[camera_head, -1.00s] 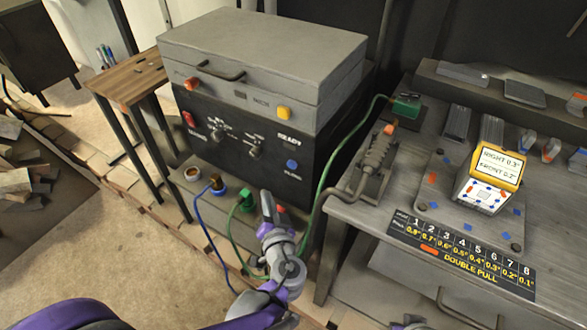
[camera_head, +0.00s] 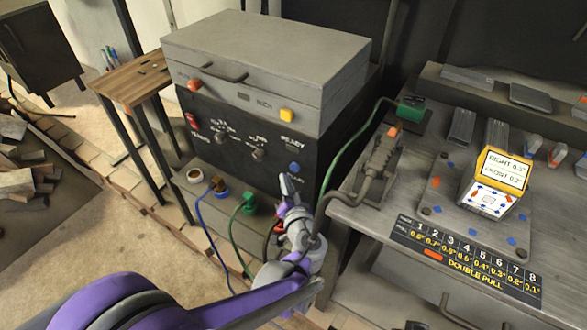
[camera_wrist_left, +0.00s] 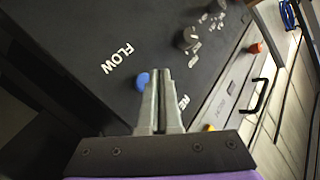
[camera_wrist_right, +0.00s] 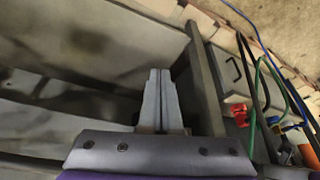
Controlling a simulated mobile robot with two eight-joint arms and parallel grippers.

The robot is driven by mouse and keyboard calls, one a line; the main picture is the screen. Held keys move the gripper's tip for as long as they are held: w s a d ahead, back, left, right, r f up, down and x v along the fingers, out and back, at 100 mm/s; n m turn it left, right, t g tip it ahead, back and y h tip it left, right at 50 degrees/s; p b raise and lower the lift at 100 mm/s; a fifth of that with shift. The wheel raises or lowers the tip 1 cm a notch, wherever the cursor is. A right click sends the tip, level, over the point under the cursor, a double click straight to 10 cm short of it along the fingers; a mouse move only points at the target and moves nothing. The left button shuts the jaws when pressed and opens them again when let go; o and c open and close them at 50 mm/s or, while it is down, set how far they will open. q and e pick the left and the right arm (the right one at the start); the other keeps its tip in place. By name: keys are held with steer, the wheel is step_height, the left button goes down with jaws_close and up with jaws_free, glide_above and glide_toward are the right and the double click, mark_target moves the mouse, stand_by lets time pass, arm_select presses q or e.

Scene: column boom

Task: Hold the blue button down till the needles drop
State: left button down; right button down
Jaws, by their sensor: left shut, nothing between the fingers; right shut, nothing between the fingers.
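The blue button (camera_head: 294,168) is on the right side of the black front panel (camera_head: 225,150) of the machine, below the word READY. In the left wrist view the blue button (camera_wrist_left: 142,81) shows just left of my fingers, near the word FLOW. My left gripper (camera_head: 286,178) is shut and empty, with its tips just below the button in the head view. In the left wrist view its tips (camera_wrist_left: 160,72) overlap the button's edge; I cannot tell whether they touch it. My right gripper (camera_wrist_right: 160,72) is shut and empty, pointing at grey surfaces. I can make out no needles.
The panel also has a red switch (camera_head: 191,121) and knobs. Blue and green cables (camera_head: 235,238) hang from plugs below the panel. A workbench (camera_head: 400,215) with a thick grey hose and a yellow display (camera_head: 500,168) stands at the right.

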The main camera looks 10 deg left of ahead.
mark_target(290, 167)
arm_select(q)
steer(key=shift+w+d, duration=0.25)
steer(key=shift+w, duration=0.45)
steer(key=shift+w, duration=0.1)
stand_by(1.5)
steer(key=shift+w+d, duration=0.15)
steer(key=shift+w, duration=0.15)
steer(key=shift+w+d, duration=0.15)
steer(key=shift+w, duration=0.3)
stand_by(0.7)
stand_by(2.9)
steer(key=shift+s+a, duration=0.3)
steer(key=shift+s, duration=0.6)
steer(key=shift+s+a+p, duration=0.15)
steer(key=shift+s+a, duration=0.15)
steer(key=shift+s, duration=0.5)
steer(key=shift+s+a+p, duration=0.1)
steer(key=shift+s+a, duration=0.2)
steer(key=shift+s, duration=0.45)
steer(key=shift+s+a+p, duration=0.15)
steer(key=shift+s+a, duration=0.15)
steer(key=shift+s, duration=0.5)
